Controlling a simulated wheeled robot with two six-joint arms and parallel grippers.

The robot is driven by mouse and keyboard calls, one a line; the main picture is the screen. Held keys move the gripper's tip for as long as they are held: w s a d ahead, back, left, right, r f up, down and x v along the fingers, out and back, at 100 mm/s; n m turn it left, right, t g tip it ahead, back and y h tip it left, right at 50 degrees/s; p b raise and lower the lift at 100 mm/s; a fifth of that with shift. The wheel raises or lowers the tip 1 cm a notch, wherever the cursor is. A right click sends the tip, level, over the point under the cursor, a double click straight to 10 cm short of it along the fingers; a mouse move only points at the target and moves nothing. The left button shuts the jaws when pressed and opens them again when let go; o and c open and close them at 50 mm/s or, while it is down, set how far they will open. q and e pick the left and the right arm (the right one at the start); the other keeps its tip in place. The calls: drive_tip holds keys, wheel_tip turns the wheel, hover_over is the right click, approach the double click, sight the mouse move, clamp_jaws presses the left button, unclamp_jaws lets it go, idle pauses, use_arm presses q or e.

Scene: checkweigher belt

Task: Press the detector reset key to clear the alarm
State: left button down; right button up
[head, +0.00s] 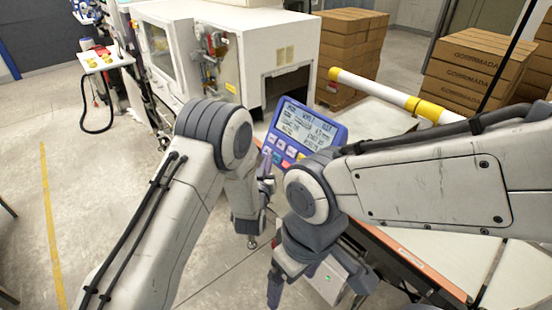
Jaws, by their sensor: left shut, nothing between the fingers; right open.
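A blue control panel (341,131) with a grey text screen (304,124) stands tilted in the middle of the head view. A row of small coloured keys (282,144) runs below the screen, partly hidden by my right arm. I cannot read the key labels, so I cannot tell which is the detector reset key. My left gripper (268,176) is shut and empty, just below the panel's lower left; I cannot tell whether it touches anything. My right gripper (291,288) is open and empty, lower down, pointing to the floor in front of the belt frame.
A white machine housing (257,42) with a dark opening stands behind the panel. A white and yellow bar (385,92) crosses above the conveyor at the right. Stacked cartons (465,68) stand at the back right. Open floor (100,190) lies at the left.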

use_arm(q)
drive_tip(key=shift+f, duration=0.1)
drive_tip(key=shift+w+d+f+b, duration=0.15)
drive_tip(key=shift+d+b, duration=0.05)
drive_tip(key=shift+b, duration=0.25)
drive_tip(key=shift+w+d, duration=0.1)
drive_tip(key=shift+w+d+f+b, duration=0.2)
drive_tip(key=shift+d+b, duration=0.1)
drive_tip(key=shift+b, duration=0.15)
idle(0.5)
drive_tip(key=shift+r, duration=0.1)
drive_tip(key=shift+s+a+r, duration=0.3)
drive_tip(key=shift+s+a, duration=0.15)
drive_tip(key=shift+a, duration=0.15)
drive_tip(key=shift+s+a+r+p, duration=0.15)
drive_tip(key=shift+s+a+r, duration=0.3)
drive_tip(key=shift+a, duration=0.15)
drive_tip(key=shift+s+a+r+p, duration=0.2)
drive_tip(key=shift+s+a+r, duration=0.1)
drive_tip(key=shift+s+a, duration=0.25)
drive_tip(key=shift+s+a+r+p, duration=0.15)
drive_tip(key=shift+s+a+r, duration=0.25)
drive_tip(key=shift+a, duration=0.25)
